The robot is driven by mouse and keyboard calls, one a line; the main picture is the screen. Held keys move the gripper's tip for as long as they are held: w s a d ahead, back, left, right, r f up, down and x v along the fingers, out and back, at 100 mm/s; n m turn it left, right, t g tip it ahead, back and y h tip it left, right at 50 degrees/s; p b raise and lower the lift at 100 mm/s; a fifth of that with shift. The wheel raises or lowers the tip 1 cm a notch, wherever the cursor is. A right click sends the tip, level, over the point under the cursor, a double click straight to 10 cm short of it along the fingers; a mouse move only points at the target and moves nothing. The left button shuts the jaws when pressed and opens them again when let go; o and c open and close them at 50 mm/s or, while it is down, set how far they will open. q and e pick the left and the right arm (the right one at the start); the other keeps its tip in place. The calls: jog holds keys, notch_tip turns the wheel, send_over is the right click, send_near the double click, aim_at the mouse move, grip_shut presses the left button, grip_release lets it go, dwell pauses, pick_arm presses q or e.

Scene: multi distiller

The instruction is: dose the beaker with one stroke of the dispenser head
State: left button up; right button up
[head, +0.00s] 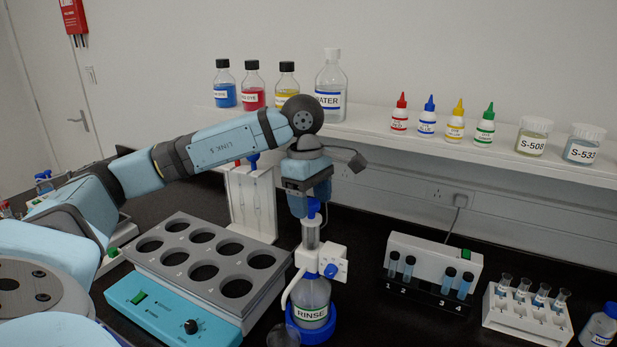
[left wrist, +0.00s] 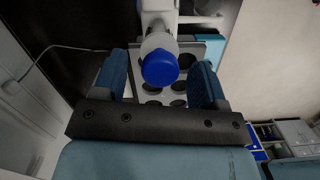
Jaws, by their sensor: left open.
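The dispenser bottle (head: 312,296), labelled RINSE, stands upright in a blue ring base on the black bench. Its dispenser head has a white body (head: 320,262), a clear barrel and a blue cap on top (head: 312,206). A small clear beaker (head: 283,337) shows at the bottom edge, left of the bottle and below the spout; it is partly cut off. My left gripper (head: 311,204) points down over the dispenser head and is open. In the left wrist view the blue cap (left wrist: 160,68) lies between the two spread fingers, with visible gaps beside it. My right gripper is not in view.
A block with round wells (head: 205,262) stands close left of the dispenser. A white tube rack (head: 250,205) is behind it. A vial unit (head: 430,262) and a test-tube rack (head: 528,312) stand to the right. Bottles line the shelf (head: 380,128) behind.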

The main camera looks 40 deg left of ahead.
pick_arm(q)
jog(key=shift+f, duration=0.5)
jog(key=c, duration=1)
